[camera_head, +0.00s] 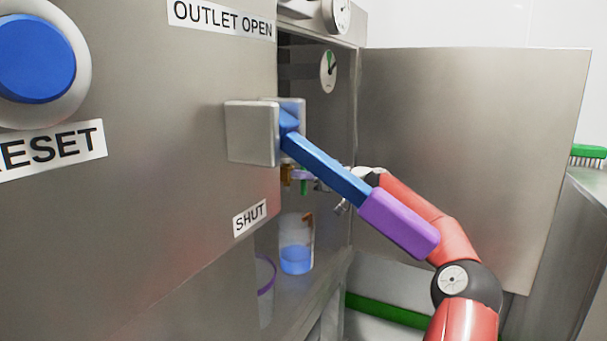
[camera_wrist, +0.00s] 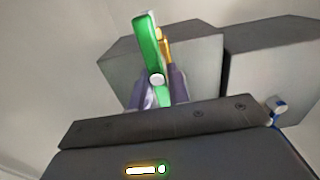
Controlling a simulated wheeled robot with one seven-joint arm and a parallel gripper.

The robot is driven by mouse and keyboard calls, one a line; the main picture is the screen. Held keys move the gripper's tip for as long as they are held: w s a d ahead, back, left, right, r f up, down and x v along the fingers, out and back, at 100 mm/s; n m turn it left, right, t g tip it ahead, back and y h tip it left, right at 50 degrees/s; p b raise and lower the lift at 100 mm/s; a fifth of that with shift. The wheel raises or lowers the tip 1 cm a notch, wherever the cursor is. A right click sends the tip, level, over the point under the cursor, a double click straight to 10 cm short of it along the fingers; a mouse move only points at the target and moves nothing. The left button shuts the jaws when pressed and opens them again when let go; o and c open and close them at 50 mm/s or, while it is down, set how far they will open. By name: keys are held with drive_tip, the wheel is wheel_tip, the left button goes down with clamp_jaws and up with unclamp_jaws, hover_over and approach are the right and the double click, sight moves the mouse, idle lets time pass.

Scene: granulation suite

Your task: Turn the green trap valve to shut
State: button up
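The green trap valve (camera_wrist: 146,45) shows as a long green handle with a round pale pivot in the wrist view. Its lower end lies between the two purple-grey fingers of my gripper (camera_wrist: 158,88). I cannot tell whether the fingers press on it. In the head view a small green piece (camera_head: 304,186) hangs inside the open cabinet, and my gripper (camera_head: 322,185) is beside it, mostly hidden behind the blue lever. A yellow handle (camera_wrist: 166,48) stands just behind the green one; its brass-coloured part (camera_head: 287,174) also shows in the head view.
A blue lever (camera_head: 325,168) with a purple grip (camera_head: 398,222) slants across the cabinet opening, in front of my arm. A jar of blue liquid (camera_head: 296,258) stands below the valves. The open cabinet door (camera_head: 470,130) is behind my arm. A green brush (camera_head: 588,152) lies far right.

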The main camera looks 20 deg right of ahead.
clamp_jaws()
drive_tip(key=shift+m, duration=0.3)
drive_tip(key=m, duration=0.3)
drive_tip(key=shift+w+d+m, duration=0.15)
drive_tip(key=shift+m, duration=0.15)
drive_tip(key=m, duration=0.5)
drive_tip(key=shift+w+d+f+p, duration=0.15)
drive_tip(key=shift+p, duration=0.2)
drive_tip(key=shift+d+f+m+p, duration=0.15)
drive_tip(key=shift+m+p, duration=0.75)
drive_tip(key=shift+m, duration=1.25)
drive_tip(key=shift+f+m+p, duration=0.25)
drive_tip(key=shift+m+p, duration=0.6)
drive_tip(key=shift+m, duration=1.3)
